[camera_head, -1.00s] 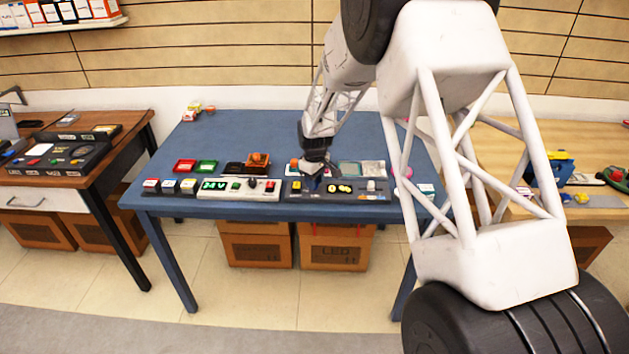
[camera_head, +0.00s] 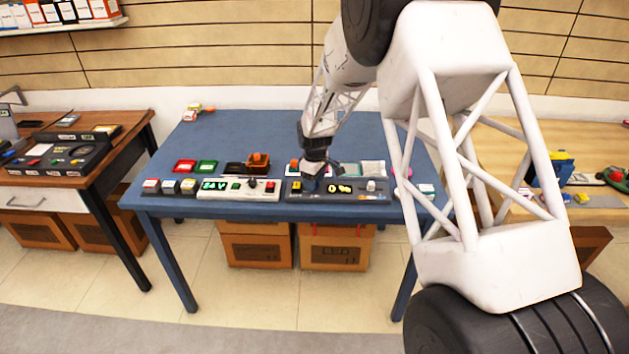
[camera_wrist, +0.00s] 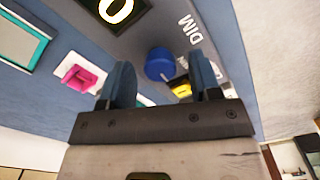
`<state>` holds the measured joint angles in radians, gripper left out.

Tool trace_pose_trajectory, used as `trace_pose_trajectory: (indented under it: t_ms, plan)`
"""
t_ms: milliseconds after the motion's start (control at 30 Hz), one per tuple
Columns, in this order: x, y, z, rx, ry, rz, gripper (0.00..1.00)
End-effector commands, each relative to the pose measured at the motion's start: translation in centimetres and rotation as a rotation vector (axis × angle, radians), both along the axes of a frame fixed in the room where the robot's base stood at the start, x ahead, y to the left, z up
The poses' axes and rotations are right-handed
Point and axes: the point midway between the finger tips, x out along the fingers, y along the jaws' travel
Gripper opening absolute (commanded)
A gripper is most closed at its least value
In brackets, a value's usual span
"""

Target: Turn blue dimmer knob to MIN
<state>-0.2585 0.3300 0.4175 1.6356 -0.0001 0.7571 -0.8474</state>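The blue dimmer knob (camera_wrist: 159,65) is round and sits on a grey panel beside the white letters DIM in the wrist view. My gripper (camera_wrist: 163,80) is open, with its two blue-grey fingers apart. The knob shows in the gap between them, nearer neither side clearly, and I cannot tell whether either finger touches it. In the head view my gripper (camera_head: 318,172) is over the left part of the dark control panel (camera_head: 345,196). There it largely hides the knob.
A lit yellow display (camera_head: 340,188) and a pale knob (camera_head: 371,185) are on the panel, right of my gripper. A white 24 V unit (camera_head: 237,194) stands close on the left. A pink object (camera_wrist: 80,77) lies behind the panel. The back of the blue table (camera_head: 250,125) is mostly clear.

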Motion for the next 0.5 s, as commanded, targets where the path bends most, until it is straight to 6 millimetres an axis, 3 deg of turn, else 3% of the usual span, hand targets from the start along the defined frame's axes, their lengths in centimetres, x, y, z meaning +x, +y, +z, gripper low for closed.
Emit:
trace_pose_trajectory:
  t_ms: [300,500]
  plan:
    - [0.0,0.0,0.1,0.0,0.0,0.0,0.57]
    - [0.0,0.0,1.2,0.0,0.0,0.0,0.57]
